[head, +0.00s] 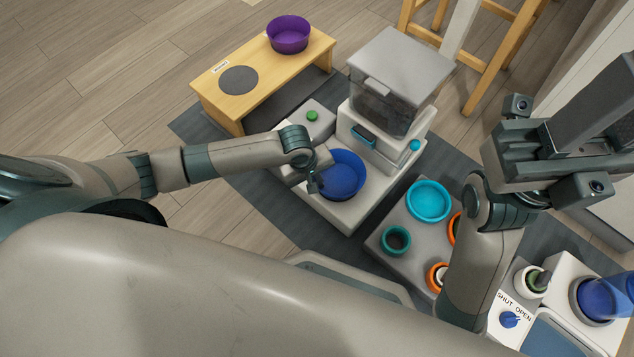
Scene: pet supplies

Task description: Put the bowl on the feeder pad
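A dark blue bowl (345,172) sits on the pale base (347,215) in front of a grey food dispenser with a clear hopper (382,105). The feeder pad appears to be this base, under the bowl. My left gripper (316,184) is at the left rim of the blue bowl, pointing down. Its fingers are small and dark, and I cannot tell whether they grip the rim. My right gripper (552,150) is raised at the right, close to the camera and away from the bowl. Its finger opening cannot be made out.
A wooden stand (268,98) at the back holds a purple bowl (288,35) beside a dark round spot (239,80). A grey block (408,252) right of the base holds a cyan bowl (428,200) and smaller cups. A SHUT/OPEN panel (510,310) is front right. A wooden stool (470,45) stands behind.

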